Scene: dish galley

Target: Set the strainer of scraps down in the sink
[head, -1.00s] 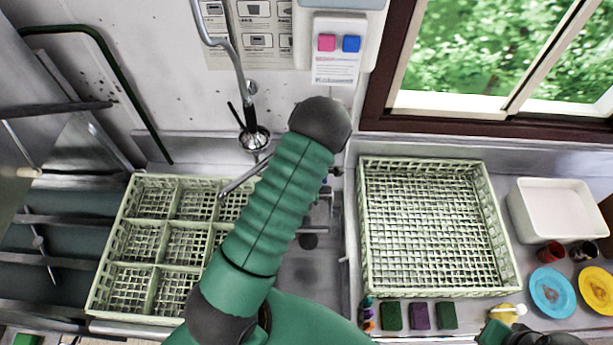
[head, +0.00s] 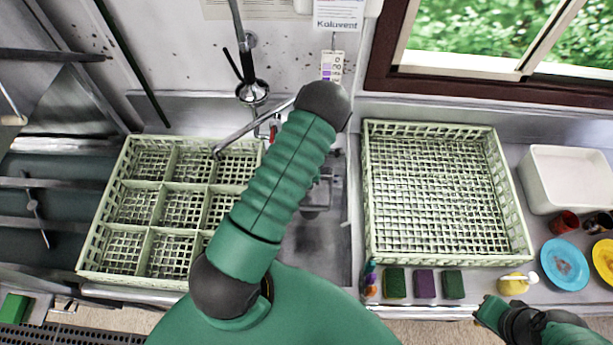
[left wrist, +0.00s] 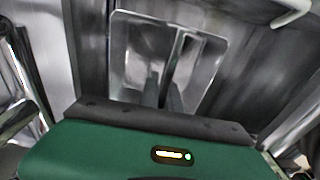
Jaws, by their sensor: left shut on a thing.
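In the left wrist view, my left gripper (left wrist: 167,92) points at a squarish, shiny metal piece, which I take to be the strainer (left wrist: 135,68). The fingers are shut on its near side; the exact grip and any scraps are too blurred to tell. Grey metal walls surround it. In the head view, my left arm hides this gripper and the strainer. The steel sink (head: 315,248) shows partly between the two racks, beside my arm. Part of my right arm's end (head: 500,318) shows at the lower right; its fingers are not clear.
A divided rack (head: 127,232) stands left of the sink and an open rack (head: 517,235) right of it. A spray tap (head: 252,90) hangs behind. Sponges (head: 424,284), a yellow bottle (head: 513,284), a white tub (head: 565,180), cups and plates (head: 565,264) line the right counter.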

